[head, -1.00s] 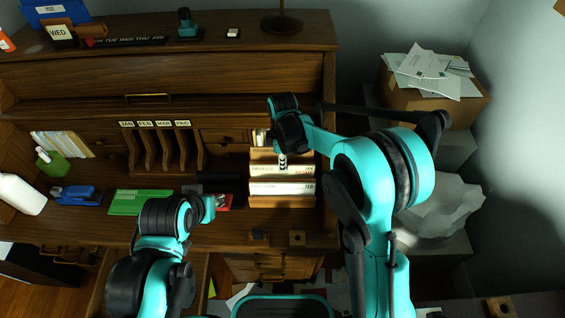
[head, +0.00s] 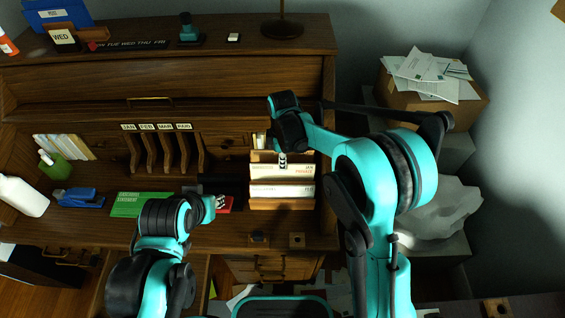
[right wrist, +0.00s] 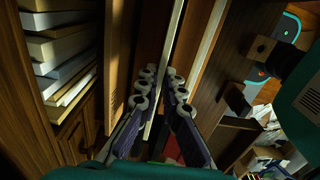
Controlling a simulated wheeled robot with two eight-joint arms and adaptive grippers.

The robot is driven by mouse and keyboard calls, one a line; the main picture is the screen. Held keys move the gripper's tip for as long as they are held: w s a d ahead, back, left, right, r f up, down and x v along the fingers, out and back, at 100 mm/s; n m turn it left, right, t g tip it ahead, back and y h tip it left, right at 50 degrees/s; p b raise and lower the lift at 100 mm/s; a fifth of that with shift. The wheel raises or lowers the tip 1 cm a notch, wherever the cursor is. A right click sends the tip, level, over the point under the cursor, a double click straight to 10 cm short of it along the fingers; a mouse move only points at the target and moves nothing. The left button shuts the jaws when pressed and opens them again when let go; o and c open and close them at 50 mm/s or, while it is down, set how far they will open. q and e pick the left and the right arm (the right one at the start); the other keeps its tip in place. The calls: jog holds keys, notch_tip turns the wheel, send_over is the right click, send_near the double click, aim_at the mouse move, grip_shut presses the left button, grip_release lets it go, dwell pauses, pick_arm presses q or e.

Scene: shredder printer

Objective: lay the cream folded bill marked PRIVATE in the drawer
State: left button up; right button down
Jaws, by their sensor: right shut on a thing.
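My right gripper (head: 282,160) is at the stacked paper sorter (head: 282,203) on the right of the desk. It is shut on the upper pale folded bill (head: 268,171), which has small print; I cannot read PRIVATE on it for certain. In the right wrist view the fingers (right wrist: 163,92) close on a thin pale edge (right wrist: 169,45). My left gripper (head: 218,202) is low over the desk beside a red item (head: 226,211); its jaw state is unclear. Drawer fronts (head: 270,268) show below the desktop, partly hidden by my arms.
A green booklet (head: 142,203), a blue stapler (head: 78,196) and a white bottle (head: 22,195) lie or stand left on the desk. Labelled slots (head: 155,150) are at the back. A box of papers (head: 425,95) stands at the right.

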notch_tip(320, 180, up, 7)
jog(key=p, duration=0.4)
jog(key=shift+p, duration=0.4)
